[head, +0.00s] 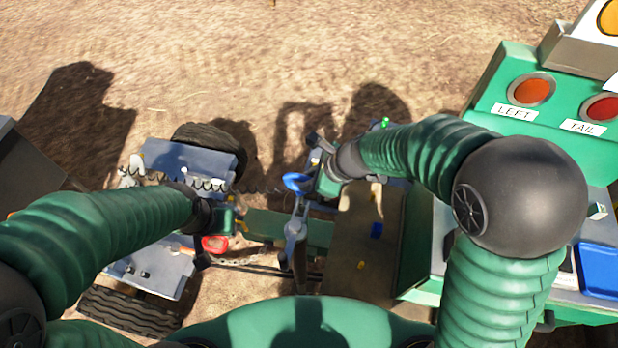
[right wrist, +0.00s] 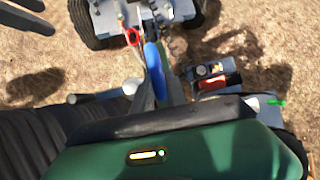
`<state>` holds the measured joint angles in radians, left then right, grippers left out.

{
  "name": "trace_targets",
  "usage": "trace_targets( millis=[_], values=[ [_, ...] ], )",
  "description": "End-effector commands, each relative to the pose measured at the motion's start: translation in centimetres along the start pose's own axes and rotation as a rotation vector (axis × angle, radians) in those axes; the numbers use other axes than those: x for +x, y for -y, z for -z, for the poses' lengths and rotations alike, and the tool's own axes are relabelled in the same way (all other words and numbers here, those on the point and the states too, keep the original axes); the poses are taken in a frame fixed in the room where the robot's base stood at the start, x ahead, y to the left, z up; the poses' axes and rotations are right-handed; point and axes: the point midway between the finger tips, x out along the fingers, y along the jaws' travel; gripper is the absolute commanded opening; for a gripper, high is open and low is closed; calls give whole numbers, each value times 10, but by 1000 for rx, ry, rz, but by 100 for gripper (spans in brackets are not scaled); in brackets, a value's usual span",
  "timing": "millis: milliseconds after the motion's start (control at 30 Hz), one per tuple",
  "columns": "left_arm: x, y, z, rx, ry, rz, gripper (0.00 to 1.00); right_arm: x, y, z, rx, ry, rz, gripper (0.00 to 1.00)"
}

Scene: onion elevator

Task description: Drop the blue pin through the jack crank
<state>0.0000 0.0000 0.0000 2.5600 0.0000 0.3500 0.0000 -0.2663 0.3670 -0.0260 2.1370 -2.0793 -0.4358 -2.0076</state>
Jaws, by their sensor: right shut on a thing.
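The blue pin (head: 296,182) shows as a blue loop at the tips of my right gripper (head: 309,184), which is shut on it. It also shows in the right wrist view (right wrist: 155,72) as a tall blue strip beyond the green gripper body. The grey jack crank (head: 295,228) stands just below the blue loop in the head view; whether the pin touches it I cannot tell. My left gripper (head: 238,225) is to the left of the crank, and its fingers are too small to read.
A small wheeled vehicle (head: 200,158) with a coiled cable stands at left. A red piece (head: 214,243) lies beside my left gripper. A green console (head: 505,85) with labelled lights is at right, with a blue tray (head: 600,268) below. The dirt ground at the back is clear.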

Motion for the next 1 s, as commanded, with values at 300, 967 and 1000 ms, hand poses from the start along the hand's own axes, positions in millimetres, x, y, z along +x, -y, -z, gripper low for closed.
trace_targets(
  millis=[300,967,1000],
  values=[
    [9,0,-2,0,0,0,36,8,-1,5,0,0,0,0],
    [24,0,-6,0,0,0,36,22,-4,13,0,0,0,0],
    [25,0,-6,0,0,0,36,23,-4,13,0,0,0,0]
  ],
)
